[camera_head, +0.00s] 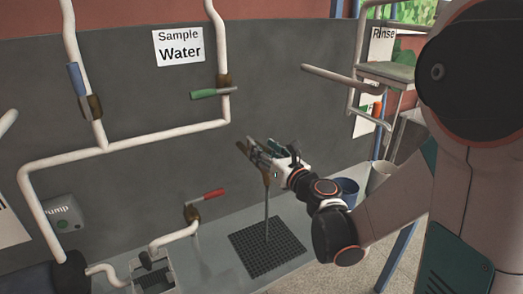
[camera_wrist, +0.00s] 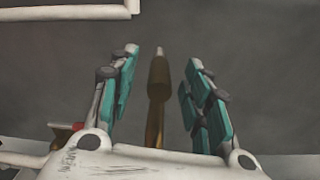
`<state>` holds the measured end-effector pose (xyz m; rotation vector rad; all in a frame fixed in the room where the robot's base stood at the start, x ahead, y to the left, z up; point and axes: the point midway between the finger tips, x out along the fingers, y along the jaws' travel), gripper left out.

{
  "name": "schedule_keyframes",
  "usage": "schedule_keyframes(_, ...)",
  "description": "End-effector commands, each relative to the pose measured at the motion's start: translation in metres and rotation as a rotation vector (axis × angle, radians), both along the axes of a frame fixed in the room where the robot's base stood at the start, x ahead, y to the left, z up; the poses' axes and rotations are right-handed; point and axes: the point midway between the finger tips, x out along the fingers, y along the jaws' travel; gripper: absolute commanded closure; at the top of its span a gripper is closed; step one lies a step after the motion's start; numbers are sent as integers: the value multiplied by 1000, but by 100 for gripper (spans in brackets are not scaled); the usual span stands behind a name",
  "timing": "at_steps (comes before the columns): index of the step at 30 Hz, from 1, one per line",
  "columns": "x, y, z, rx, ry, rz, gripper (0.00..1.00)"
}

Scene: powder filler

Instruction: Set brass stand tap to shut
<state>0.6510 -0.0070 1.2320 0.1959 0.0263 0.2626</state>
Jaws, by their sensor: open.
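The brass stand tap (camera_head: 267,179) tops a thin upright grey post above a black grid mat, in the middle of the head view. My gripper (camera_head: 258,152) is at the top of it and hides much of it, including its handle. In the wrist view, a narrow brass piece with a pale tip (camera_wrist: 157,88) stands upright between my fingers. My gripper's teal-padded fingers (camera_wrist: 160,92) are open on either side of it, with gaps on both sides. Whether the tap is open or shut cannot be told.
A red-handled tap (camera_head: 207,195) reaches over a small basin at the left. Green-handled (camera_head: 210,93) and blue-handled (camera_head: 77,80) valves sit on white wall pipes. The black grid mat (camera_head: 252,262) lies on the grey counter. A blue bucket (camera_head: 347,189) stands right of my wrist.

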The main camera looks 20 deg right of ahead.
Motion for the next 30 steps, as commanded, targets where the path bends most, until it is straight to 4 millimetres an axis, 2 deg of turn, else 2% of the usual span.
schedule_keyframes(6, 14, 4, 0, 0, 0, 0, 55)
schedule_keyframes(14, 15, 4, 0, -1, 0, 0, 55)
schedule_keyframes(17, 15, 4, 0, -1, 0, 0, 74)
schedule_keyframes(20, 15, 4, 0, -1, 0, 0, 96)
schedule_keyframes(21, 15, 4, 0, -1, 0, 0, 100)
schedule_keyframes(30, 15, -2, 0, -1, 0, 1, 100)
